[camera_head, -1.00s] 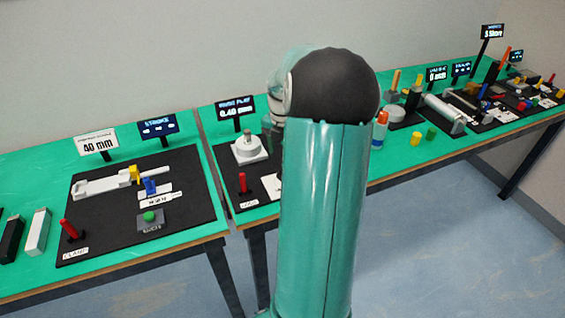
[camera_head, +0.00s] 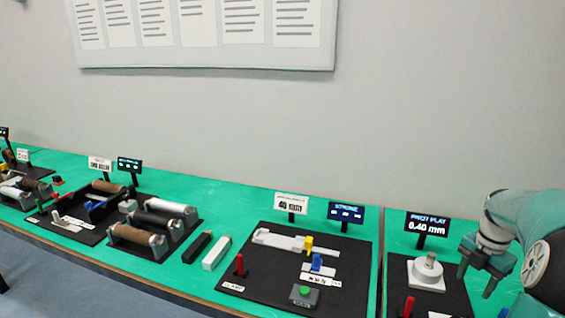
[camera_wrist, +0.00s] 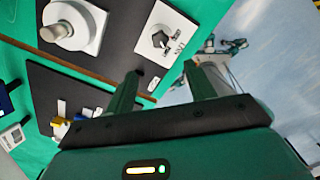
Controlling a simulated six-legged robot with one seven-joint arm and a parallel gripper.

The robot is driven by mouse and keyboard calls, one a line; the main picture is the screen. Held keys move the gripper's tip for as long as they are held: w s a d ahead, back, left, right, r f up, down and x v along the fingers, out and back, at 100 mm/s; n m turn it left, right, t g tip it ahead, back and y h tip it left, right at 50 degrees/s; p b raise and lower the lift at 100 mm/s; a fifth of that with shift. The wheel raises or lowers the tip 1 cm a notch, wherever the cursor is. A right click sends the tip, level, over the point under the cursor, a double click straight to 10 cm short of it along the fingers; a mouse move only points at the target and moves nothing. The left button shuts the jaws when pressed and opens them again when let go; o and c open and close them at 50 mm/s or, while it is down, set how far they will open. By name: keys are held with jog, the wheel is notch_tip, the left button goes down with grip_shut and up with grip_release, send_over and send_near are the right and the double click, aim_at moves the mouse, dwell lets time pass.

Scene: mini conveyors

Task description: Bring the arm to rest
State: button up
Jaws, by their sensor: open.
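My arm (camera_head: 535,235) reaches in from the right edge of the head view, bent, with its dark gripper (camera_head: 478,274) beside the pivot play station. My gripper also shows in the wrist view (camera_wrist: 163,72), its two green fingers spread apart with nothing between them. The pivot unit, a white square base with a grey knob (camera_head: 428,270), stands just left of the gripper in the head view. I cannot tell whether the fingers touch anything.
The green bench (camera_head: 205,195) runs along the wall. A black board with a stroke slide (camera_head: 280,240), a red lever (camera_head: 239,266) and a green button (camera_head: 304,291) lies left of the pivot station. Roller units (camera_head: 150,240) stand farther left. Floor shows beyond the bench edge in the wrist view.

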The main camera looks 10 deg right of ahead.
jog(key=w+a+r+m+t+h, duration=0.1)
jog(key=a+r+m, duration=0.3)
jog(key=a, duration=0.7)
jog(key=w+a+r+m+t+h, duration=0.15)
jog(key=a+r+m, duration=0.3)
jog(key=a, duration=0.65)
jog(key=s+a+m+t+y, duration=0.1)
jog(key=s+a+m, duration=0.4)
jog(key=a, duration=0.4)
jog(key=s+a+m+t+y, duration=0.1)
jog(key=s+a+m, duration=0.4)
jog(key=a, duration=0.5)
jog(key=shift+s+a+m+t, duration=0.15)
jog(key=shift+s+m+t, duration=0.3)
jog(key=shift+m, duration=0.6)
